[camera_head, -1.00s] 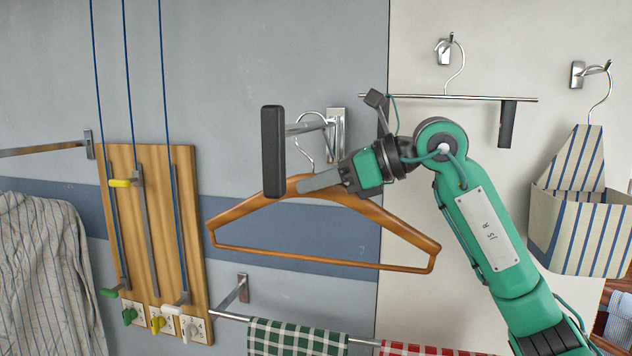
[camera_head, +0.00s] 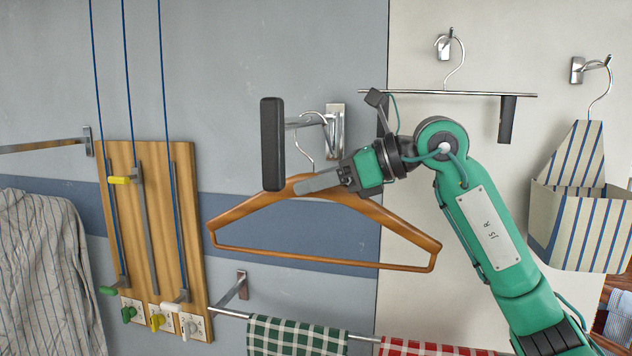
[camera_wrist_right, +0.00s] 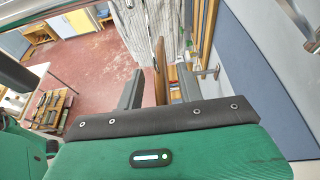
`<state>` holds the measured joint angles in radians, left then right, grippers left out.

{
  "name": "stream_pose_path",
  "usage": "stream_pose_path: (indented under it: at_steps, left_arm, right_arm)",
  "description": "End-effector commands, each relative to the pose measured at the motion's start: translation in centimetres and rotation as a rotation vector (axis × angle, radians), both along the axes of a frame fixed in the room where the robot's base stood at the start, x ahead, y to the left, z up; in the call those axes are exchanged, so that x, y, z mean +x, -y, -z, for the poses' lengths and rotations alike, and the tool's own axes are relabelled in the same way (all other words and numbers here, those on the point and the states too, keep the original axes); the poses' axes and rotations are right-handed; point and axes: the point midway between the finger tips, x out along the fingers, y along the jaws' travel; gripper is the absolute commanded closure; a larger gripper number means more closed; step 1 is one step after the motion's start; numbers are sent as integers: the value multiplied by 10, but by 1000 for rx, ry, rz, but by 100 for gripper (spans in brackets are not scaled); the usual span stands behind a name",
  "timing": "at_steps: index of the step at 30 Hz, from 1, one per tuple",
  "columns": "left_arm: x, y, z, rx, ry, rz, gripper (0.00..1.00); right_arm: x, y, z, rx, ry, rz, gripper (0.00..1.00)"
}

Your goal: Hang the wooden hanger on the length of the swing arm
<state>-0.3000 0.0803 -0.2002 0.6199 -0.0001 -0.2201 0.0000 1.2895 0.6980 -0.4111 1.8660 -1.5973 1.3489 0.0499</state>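The wooden hanger (camera_head: 322,265) hangs level in the head view, in front of the grey wall. Its metal hook (camera_head: 303,146) appears to pass over a short chrome arm (camera_head: 306,123), which I take to be the swing arm. This arm runs from a wall bracket (camera_head: 335,132) to a black end plate (camera_head: 272,144). My right gripper (camera_head: 318,182) is at the hanger's neck. In the right wrist view its two fingers (camera_wrist_right: 160,92) stand apart on either side of the hanger's wood (camera_wrist_right: 161,70), with gaps visible. My left gripper is not in view.
A wooden board (camera_head: 148,240) with blue cords and coloured handles stands left. Green (camera_head: 297,336) and red checked cloths hang on a rail below. A clip hanger (camera_head: 450,95) and a striped bag (camera_head: 580,220) hang right. A striped shirt (camera_head: 45,275) is at far left.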

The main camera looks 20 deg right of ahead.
Motion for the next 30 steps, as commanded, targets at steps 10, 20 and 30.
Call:
stream_pose_path:
  at_steps: [10,20,30]
  left_arm:
    - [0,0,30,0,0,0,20]
    - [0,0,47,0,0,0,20]
    - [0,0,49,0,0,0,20]
  right_arm:
    - [-32,49,-17,1,4,5,63]
    - [-65,97,-42,2,3,3,63]
    - [-72,106,-48,1,1,1,63]
